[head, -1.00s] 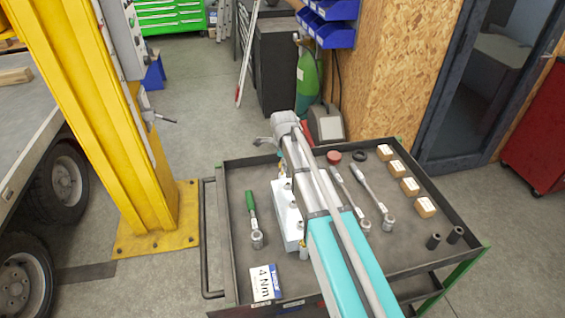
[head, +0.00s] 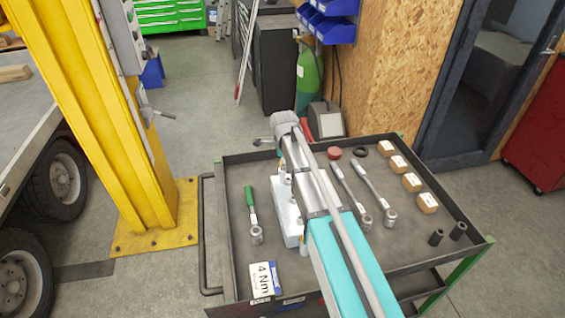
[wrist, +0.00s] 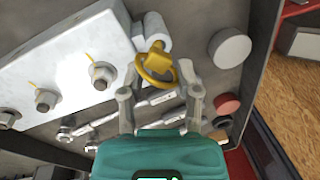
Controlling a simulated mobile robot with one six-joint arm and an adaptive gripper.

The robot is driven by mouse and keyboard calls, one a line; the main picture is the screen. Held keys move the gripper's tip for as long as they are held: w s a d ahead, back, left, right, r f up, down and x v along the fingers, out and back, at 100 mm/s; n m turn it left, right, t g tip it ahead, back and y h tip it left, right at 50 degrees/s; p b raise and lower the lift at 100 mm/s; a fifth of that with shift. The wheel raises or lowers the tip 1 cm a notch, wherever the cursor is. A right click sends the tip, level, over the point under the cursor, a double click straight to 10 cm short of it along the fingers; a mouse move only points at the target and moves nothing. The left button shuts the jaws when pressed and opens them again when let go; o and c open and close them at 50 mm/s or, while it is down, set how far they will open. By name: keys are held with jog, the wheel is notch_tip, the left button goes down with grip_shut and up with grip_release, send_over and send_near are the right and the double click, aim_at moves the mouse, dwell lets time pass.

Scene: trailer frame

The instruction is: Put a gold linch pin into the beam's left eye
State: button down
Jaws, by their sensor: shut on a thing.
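In the wrist view a gold linch pin (wrist: 157,66) with a ring sits at the fingertips of my gripper (wrist: 160,80). The fingers are shut on it. The pin is close to the end of a white block (wrist: 62,62), by short light grey cylinders (wrist: 153,30); I cannot tell whether it touches them. Nuts on studs (wrist: 102,74) and thin yellow marks show on the block. In the head view the white block (head: 287,212) lies on the cart, partly hidden by my arm, with my fingertips hard to see. I cannot make out the beam's left eye.
The black cart tray (head: 232,222) holds a green-handled wrench (head: 250,205), two ratchets (head: 375,195), small cardboard boxes (head: 411,182), sockets (head: 437,237) and a red disc (head: 334,153). A yellow post (head: 110,130) stands left, before a trailer wheel (head: 60,180).

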jog(key=shift+f+b, duration=0.6)
jog(key=shift+f, duration=0.1)
jog(key=shift+c, duration=1.2)
grip_release()
jog(key=shift+r, duration=0.1)
